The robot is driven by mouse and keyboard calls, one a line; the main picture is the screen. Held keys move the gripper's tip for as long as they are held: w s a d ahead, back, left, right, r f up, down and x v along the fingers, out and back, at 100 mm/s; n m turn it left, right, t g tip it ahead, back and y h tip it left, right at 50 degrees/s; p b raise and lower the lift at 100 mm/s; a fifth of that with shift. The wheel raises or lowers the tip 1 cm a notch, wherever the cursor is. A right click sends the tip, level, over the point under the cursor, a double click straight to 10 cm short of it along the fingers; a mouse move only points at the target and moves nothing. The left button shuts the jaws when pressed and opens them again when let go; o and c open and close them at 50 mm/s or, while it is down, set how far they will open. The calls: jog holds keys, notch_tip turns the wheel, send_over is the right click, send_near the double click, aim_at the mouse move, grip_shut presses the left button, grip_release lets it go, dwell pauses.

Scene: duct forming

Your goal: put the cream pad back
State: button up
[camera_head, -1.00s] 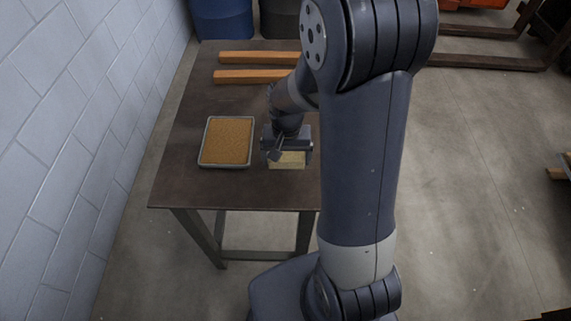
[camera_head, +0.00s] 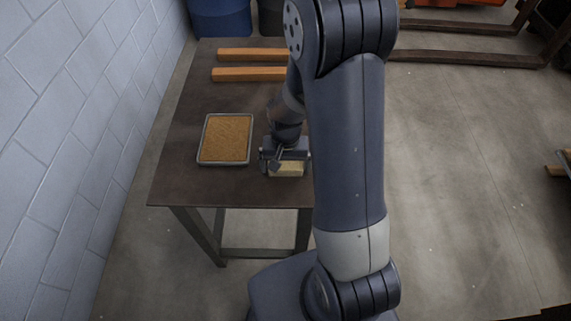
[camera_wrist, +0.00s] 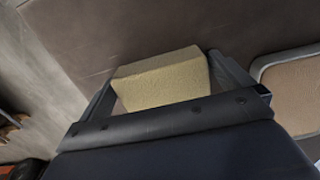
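The cream pad (camera_wrist: 160,82) is a pale, rough block. In the wrist view it sits between the two fingers of my gripper (camera_wrist: 162,72), with a finger against each side. In the head view the pad (camera_head: 287,170) shows just below my gripper (camera_head: 286,156), over the front right part of the dark table (camera_head: 190,185). I cannot tell whether its underside touches the table. A shallow grey-rimmed tray (camera_head: 226,139) with a tan-brown filling lies to the left of the gripper. Its corner also shows at the right in the wrist view (camera_wrist: 295,85).
Two orange-brown bars (camera_head: 250,74) lie across the back of the table. A blue barrel (camera_head: 220,18) stands behind it, and a pale block wall (camera_head: 70,110) runs along the left. The table's front left is bare. My arm hides the table's right side.

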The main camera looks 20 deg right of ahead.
aim_at(286, 165)
jog(key=shift+r, duration=0.1)
notch_tip(286, 165, up, 12)
dwell(0.7)
notch_tip(286, 165, down, 12)
jog(key=shift+f, duration=0.25)
jog(key=shift+w+r, duration=0.1)
jog(key=shift+r, duration=1.25)
jog(key=shift+f, duration=0.1)
